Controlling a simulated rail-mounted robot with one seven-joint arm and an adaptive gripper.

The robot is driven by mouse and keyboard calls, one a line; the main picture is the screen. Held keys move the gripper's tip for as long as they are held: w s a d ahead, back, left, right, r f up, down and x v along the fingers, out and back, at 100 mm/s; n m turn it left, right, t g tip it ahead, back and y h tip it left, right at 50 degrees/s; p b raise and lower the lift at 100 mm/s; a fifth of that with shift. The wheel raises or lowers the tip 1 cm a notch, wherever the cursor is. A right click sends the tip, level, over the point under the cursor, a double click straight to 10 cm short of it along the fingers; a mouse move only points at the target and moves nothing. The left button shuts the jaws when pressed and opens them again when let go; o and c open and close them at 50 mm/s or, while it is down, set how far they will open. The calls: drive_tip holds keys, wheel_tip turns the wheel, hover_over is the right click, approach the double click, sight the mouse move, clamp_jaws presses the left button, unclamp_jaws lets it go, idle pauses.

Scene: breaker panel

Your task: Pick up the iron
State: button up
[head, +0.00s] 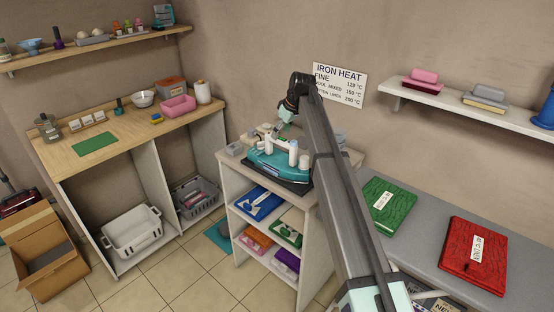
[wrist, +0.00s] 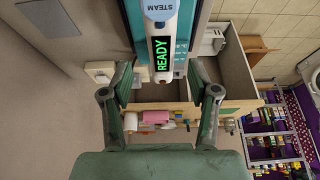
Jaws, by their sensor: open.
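The iron (head: 272,167) is teal with white parts and stands on a dark base on top of a white shelf unit (head: 232,171) in the head view. In the wrist view the iron's white handle (wrist: 163,40) shows a blue "STEAM" cap and a green "READY" display. My gripper (head: 277,130) is above and behind the iron in the head view, partly hidden by my arm. In the wrist view my gripper (wrist: 161,82) is open, with its two fingers apart on either side of the handle's end. Nothing is held; whether a finger touches the handle cannot be told.
A small grey box (head: 235,148) and other small items crowd the unit's top. Folded cloths fill the shelves below. At right, a green packet (head: 388,203) and a red packet (head: 473,255) lie on a grey counter. A wall sign (head: 338,85) is behind my arm.

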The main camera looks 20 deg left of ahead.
drive_tip(key=shift+a+p+x, duration=0.2)
drive_tip(key=shift+p+x, duration=0.7)
drive_tip(key=shift+x, duration=1.35)
clamp_jaws()
drive_tip(key=shift+r, duration=0.15)
drive_tip(key=shift+w+a+r, duration=0.1)
drive_tip(key=shift+r, duration=0.3)
wheel_tip(320, 180, up, 19)
drive_tip(key=b, duration=0.5)
drive_tip(key=shift+r, duration=0.25)
